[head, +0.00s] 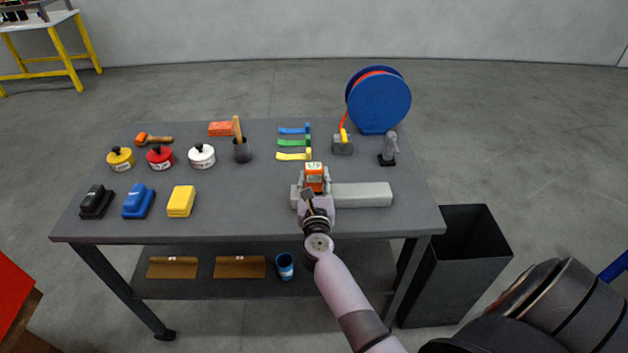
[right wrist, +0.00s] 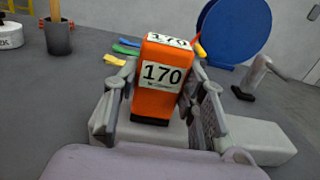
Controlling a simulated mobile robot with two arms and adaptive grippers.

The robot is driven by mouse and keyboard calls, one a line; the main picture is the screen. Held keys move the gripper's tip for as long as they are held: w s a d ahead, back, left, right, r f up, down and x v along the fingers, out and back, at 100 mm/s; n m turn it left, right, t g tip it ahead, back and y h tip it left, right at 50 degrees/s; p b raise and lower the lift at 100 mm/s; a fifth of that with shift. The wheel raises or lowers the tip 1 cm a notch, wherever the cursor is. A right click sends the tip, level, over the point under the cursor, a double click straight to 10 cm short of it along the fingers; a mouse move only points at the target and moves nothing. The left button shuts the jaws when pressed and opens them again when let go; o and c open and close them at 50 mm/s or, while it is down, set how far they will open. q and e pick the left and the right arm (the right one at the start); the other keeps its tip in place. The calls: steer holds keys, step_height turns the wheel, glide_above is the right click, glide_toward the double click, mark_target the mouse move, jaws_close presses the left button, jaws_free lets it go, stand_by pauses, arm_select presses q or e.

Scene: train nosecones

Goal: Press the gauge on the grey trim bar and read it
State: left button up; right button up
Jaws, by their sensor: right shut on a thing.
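The gauge (head: 314,177) is a small orange block with white labels. In the right wrist view the gauge (right wrist: 160,88) reads 170 on its front label, with a second label on top. My right gripper (head: 316,186) is shut on the gauge, one finger on each side. The gauge stands upright at the left part of the light grey trim bar (head: 362,195). Its dark lower end is at the bar (right wrist: 258,140); I cannot tell whether it is pressed in. My left gripper is not in view.
Yellow, red and white tins (head: 202,156) and several blocks stand on the table's left. Coloured strips (head: 293,143), a blue reel (head: 378,100) and a grey spray-like tool (head: 389,148) are behind the bar. A black bin (head: 460,260) stands right of the table.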

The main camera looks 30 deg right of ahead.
mark_target(314, 170)
steer(key=shift+s+f, duration=0.1)
steer(key=shift+f, duration=0.25)
stand_by(0.7)
step_height(314, 170, up, 8)
steer(key=p, duration=0.6)
steer(key=shift+f+p, duration=0.2)
steer(key=shift+p, duration=0.1)
steer(key=shift+f, duration=0.1)
